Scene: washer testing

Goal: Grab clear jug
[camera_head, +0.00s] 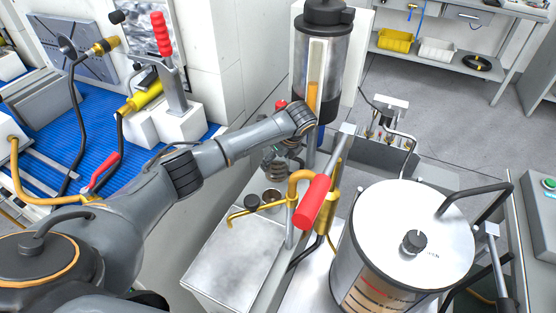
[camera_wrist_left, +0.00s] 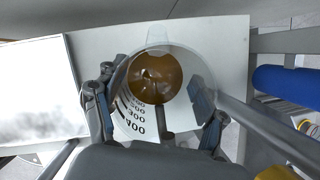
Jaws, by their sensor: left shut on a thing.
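The clear jug (camera_wrist_left: 125,113) is in the left wrist view, seen from above. It has a pouring lip at the top, dark volume marks down its wall, and brown showing at the bottom of its inside. The two fingers of my left gripper (camera_wrist_left: 155,108) stand on either side of the jug, shut on it. In the head view my left arm reaches in from the left to the middle; I cannot clearly make out the jug there. My right gripper is in neither view.
A large lidded cylinder (camera_head: 400,225) stands at front right and a tall dark-capped cylinder (camera_head: 318,65) at the back. A red-handled lever (camera_head: 315,200) and yellow pipe are close to my left arm. A metal box top (camera_head: 235,250) lies in front. Blue matting (camera_head: 45,145) is at left.

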